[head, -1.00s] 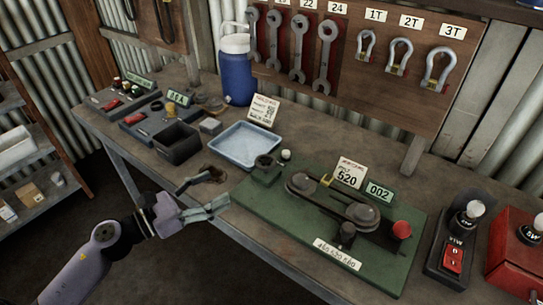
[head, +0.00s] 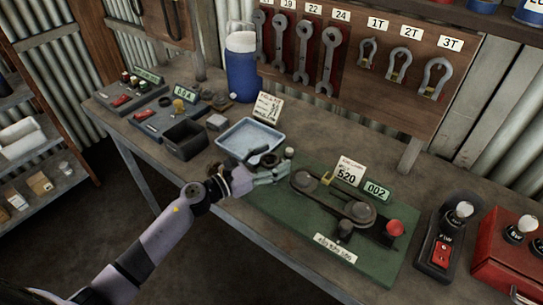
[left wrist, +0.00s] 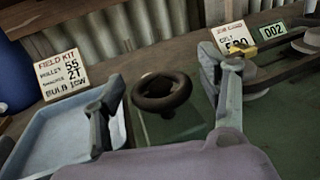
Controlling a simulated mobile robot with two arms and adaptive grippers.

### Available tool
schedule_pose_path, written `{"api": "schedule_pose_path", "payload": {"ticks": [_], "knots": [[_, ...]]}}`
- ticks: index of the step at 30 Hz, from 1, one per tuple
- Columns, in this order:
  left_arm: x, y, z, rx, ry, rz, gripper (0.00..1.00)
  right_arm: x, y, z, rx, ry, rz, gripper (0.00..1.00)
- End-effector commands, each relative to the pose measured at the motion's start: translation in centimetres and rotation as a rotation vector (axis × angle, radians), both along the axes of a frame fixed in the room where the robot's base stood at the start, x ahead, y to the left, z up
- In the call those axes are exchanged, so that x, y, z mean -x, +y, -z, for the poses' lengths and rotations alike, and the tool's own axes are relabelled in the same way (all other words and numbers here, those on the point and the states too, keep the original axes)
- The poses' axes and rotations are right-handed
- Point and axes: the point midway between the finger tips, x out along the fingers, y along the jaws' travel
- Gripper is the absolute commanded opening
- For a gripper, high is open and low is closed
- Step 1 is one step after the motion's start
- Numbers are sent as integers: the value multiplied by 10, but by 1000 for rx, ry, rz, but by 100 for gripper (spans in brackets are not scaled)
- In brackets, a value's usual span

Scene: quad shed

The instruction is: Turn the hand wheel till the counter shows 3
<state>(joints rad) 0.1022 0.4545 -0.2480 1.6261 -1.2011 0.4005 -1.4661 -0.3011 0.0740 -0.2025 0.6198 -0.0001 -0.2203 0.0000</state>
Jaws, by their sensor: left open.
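The dark hand wheel (left wrist: 160,92) stands on a green block at the left end of the green board (head: 328,252). In the head view the wheel (head: 268,160) is partly covered by my left gripper (head: 257,168). In the left wrist view that gripper (left wrist: 170,82) is open, with one finger on each side of the wheel. Whether either finger touches the rim I cannot tell. The counter (head: 377,191) shows 002; it also shows in the left wrist view (left wrist: 273,31). My right gripper is not in view.
A blue tray (head: 233,132) lies just left of the board. A belt with two pulleys (head: 358,213) and a red knob (head: 395,228) are on the board to the right. A card reading 520 (head: 347,172) stands behind. A pale knob (head: 289,153) is beside the wheel.

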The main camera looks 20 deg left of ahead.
Motion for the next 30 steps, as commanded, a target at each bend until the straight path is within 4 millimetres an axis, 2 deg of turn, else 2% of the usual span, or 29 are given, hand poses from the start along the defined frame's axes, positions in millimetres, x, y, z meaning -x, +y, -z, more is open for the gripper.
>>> {"api": "schedule_pose_path", "payload": {"ticks": [8,30], "knots": [[-1,-1,1,-1,1,0,68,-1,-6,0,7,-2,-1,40],[-1,0,1,-1,1,0,19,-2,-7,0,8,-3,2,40]]}}
